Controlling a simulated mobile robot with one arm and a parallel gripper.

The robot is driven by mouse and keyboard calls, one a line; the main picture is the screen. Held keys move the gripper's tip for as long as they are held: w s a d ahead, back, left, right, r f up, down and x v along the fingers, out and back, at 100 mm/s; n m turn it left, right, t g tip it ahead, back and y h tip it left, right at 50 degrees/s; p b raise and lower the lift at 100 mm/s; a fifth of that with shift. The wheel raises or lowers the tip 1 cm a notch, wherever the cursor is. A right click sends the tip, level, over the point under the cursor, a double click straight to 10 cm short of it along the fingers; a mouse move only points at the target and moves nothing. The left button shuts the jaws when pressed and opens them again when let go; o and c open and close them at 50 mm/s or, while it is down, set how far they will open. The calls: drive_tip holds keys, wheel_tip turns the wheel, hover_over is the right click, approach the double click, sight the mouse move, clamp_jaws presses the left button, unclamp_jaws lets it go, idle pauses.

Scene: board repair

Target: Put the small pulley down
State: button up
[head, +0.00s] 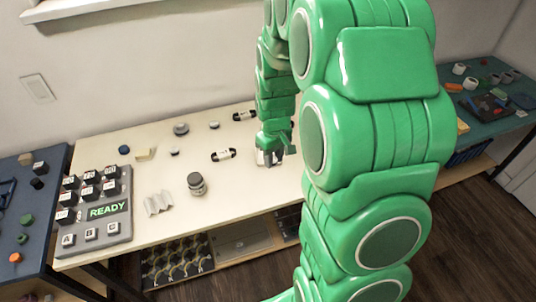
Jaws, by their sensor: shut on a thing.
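My green arm reaches over the cream table (130,215), and my gripper (270,157) is low over its right part. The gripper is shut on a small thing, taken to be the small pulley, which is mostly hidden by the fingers. A pale patch shows beside the fingertips. I cannot tell whether the held thing touches the table top.
A grey console (100,215) reading READY stands at the left. A dark jar (196,184), a crumpled sheet (158,203), cable bundles (223,155) and a grey round part (181,129) lie on the table. Bare table shows between the jar and my gripper.

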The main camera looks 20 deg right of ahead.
drive_tip(key=d, duration=0.2)
approach(260, 160)
drive_tip(key=d, duration=0.1)
drive_tip(key=d+f, duration=0.2)
drive_tip(key=shift+s+d, duration=0.25)
drive_tip(key=shift+s, duration=0.1)
drive_tip(key=shift+w+d+f, duration=0.1)
drive_tip(key=shift+w+f, duration=0.55)
drive_tip(key=shift+f, duration=1.6)
drive_tip(key=o, duration=1)
drive_tip(key=shift+o, duration=0.2)
